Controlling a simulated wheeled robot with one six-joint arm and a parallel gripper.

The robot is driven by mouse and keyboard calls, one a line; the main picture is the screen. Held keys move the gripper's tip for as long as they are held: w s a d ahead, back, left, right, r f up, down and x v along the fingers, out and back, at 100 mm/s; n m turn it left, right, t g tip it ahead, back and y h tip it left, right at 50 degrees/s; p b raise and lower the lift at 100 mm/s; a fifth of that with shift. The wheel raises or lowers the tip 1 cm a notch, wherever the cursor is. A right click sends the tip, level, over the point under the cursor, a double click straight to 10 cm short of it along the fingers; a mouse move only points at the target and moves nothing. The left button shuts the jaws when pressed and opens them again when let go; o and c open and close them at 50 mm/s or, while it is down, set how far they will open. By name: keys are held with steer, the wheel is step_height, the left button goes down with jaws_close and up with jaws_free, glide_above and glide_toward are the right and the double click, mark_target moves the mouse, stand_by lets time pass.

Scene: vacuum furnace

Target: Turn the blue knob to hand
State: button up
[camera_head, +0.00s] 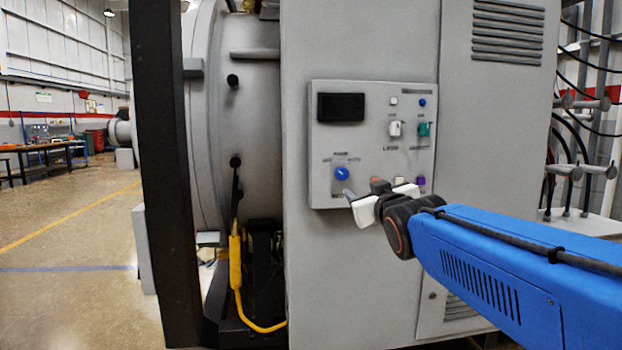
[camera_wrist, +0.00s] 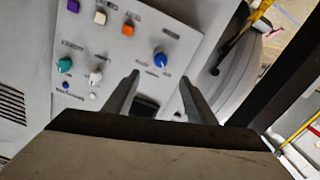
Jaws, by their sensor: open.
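The blue knob (camera_head: 341,173) is at the lower left of the grey control panel (camera_head: 322,130), with small labels around it that I cannot read. My gripper (camera_head: 362,189) is in front of the panel's lower edge, to the right of and slightly below the knob in the head view. Its fingers are open and empty. In the wrist view the blue knob (camera_wrist: 160,60) shows just beyond the two fingertips (camera_wrist: 160,78), across the gap between them. The knob appears apart from both fingers. Its exact turned position is too small to tell.
The panel also carries an orange button (camera_wrist: 128,30), a white one (camera_wrist: 100,17), a purple one (camera_wrist: 73,6), a teal knob (camera_head: 424,129), a white knob (camera_head: 395,128) and a dark display (camera_head: 341,107). A black post (camera_head: 160,150) and yellow hose (camera_head: 235,262) are left.

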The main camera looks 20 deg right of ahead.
glide_toward(343, 174)
steer(key=x, duration=0.8)
steer(key=shift+w+d, duration=0.1)
steer(key=shift+w, duration=0.2)
stand_by(0.4)
steer(key=c, duration=1)
